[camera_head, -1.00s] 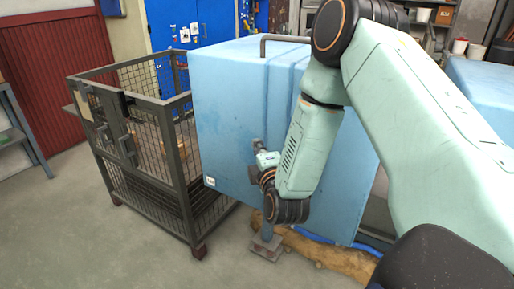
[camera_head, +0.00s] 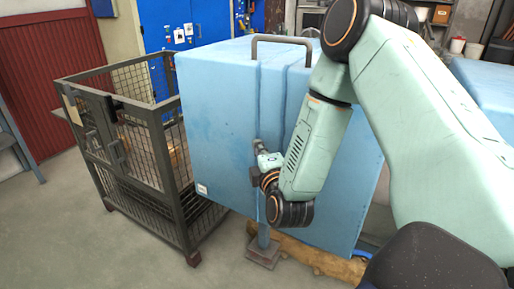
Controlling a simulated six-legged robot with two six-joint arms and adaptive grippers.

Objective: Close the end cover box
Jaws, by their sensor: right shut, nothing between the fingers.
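The large light-blue end cover box (camera_head: 215,120) stands in the middle of the head view, with a dark metal handle (camera_head: 282,40) on its top edge. A vertical seam runs down its front face. My right arm comes in from the right and crosses in front of the box. My right gripper (camera_head: 259,148) is shut and empty, close against the blue front face near the seam. I cannot tell whether it touches the face. My left gripper is not in view.
A dark metal mesh cage (camera_head: 140,150) stands close to the left of the box. A foot plate (camera_head: 263,252) and a brown log-like thing (camera_head: 325,262) lie under the box. Another blue box (camera_head: 480,90) is at the right. The floor at front left is clear.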

